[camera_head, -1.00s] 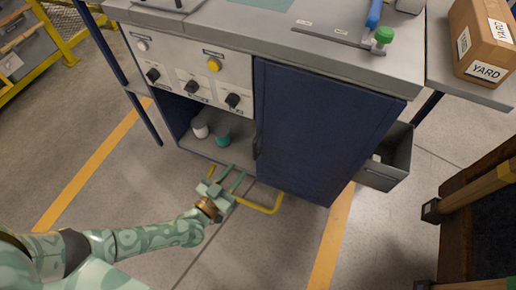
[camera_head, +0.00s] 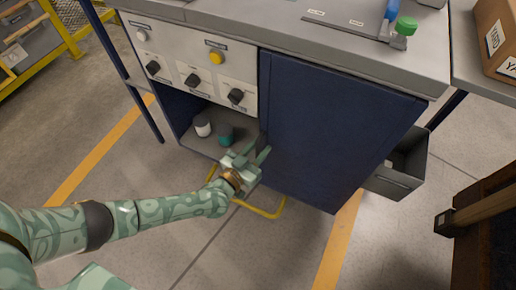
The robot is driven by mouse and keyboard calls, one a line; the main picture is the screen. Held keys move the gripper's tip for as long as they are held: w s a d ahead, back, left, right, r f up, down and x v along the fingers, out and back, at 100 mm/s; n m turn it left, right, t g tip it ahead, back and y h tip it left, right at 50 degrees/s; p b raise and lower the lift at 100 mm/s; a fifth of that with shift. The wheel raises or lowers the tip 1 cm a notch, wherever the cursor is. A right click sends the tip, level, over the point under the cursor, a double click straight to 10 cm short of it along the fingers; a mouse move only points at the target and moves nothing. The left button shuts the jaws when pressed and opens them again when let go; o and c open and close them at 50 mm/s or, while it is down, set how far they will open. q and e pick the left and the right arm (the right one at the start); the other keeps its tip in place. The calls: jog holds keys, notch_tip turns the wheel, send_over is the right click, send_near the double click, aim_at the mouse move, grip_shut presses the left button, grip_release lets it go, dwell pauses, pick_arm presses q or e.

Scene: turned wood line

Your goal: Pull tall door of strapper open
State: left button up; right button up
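The tall door (camera_head: 335,130) is a dark blue panel on the right part of the strapper's front (camera_head: 190,68). It looks shut, with its left edge beside an open shelf bay. My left gripper (camera_head: 257,151) is at the door's lower left edge, where the dark handle is. Its two pale green fingers are apart and point up toward the handle. The gripper hides most of the handle, and I cannot tell whether the fingers touch it. My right gripper is out of view.
A white pot (camera_head: 202,127) and a teal pot (camera_head: 226,136) stand in the bay. A yellow floor-level bar (camera_head: 262,212) sticks out below. An open grey drawer (camera_head: 398,180) juts out right of the door.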

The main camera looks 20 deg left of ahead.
pick_arm(q)
grip_shut()
jog(key=shift+s, duration=0.1)
